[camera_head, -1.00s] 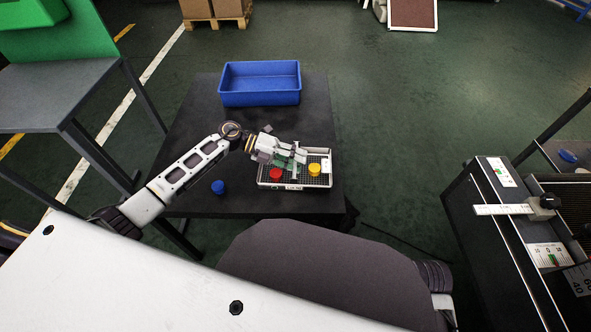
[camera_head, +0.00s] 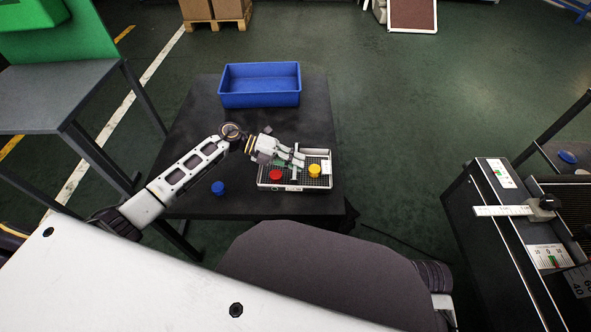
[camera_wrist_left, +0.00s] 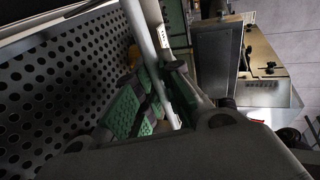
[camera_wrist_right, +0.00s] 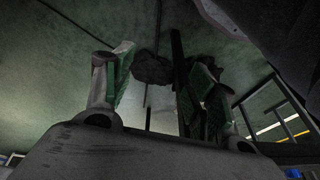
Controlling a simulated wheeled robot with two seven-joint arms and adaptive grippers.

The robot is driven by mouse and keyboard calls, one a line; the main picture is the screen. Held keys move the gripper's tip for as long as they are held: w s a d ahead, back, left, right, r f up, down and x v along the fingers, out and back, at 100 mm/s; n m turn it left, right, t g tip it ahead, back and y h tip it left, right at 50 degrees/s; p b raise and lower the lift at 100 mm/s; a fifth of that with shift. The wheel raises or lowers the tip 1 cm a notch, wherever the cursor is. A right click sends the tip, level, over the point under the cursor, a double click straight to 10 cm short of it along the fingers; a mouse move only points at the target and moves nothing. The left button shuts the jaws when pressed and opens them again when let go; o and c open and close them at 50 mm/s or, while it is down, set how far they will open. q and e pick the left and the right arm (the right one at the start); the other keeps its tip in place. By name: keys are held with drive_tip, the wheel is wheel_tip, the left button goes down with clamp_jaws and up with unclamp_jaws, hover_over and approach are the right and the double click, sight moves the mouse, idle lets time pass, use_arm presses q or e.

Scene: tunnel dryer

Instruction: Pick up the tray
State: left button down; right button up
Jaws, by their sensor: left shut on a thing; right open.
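The tray (camera_head: 302,181) is a shallow pale-rimmed tray with a dark perforated floor. It rests on the black table (camera_head: 230,205) near its front right. A red round piece (camera_head: 275,175) and a yellow round piece (camera_head: 314,171) lie in it. My left gripper (camera_head: 295,160) reaches over the tray from the left. In the left wrist view its green-padded fingers (camera_wrist_left: 150,105) are shut on a pale bar of the tray, beside the perforated floor (camera_wrist_left: 50,80). The fingers hide part of the bar. My right gripper (camera_wrist_right: 160,88) is open and empty, shown only in the right wrist view.
A blue bin (camera_head: 260,99) stands at the table's back. A blue round piece (camera_head: 218,188) lies on the table left of the tray. A grey bench (camera_head: 50,95) stands at the left. A dark machine (camera_head: 500,230) stands at the right, with clear floor before it.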

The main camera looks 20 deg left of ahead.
use_arm(q)
drive_tip(key=shift+r, duration=0.15)
drive_tip(key=shift+r, duration=0.5)
wheel_tip(320, 180, up, 8)
drive_tip(key=p, duration=0.2)
drive_tip(key=shift+f+p, duration=0.15)
drive_tip(key=shift+p, duration=0.15)
drive_tip(key=shift+r, duration=0.55)
use_arm(e)
drive_tip(key=f, duration=0.4)
drive_tip(key=shift+s+d+g, duration=0.15)
drive_tip(key=shift+d+g, duration=0.15)
drive_tip(key=shift+d, duration=0.1)
drive_tip(key=shift+w+r, duration=0.2)
drive_tip(key=shift+s, duration=0.2)
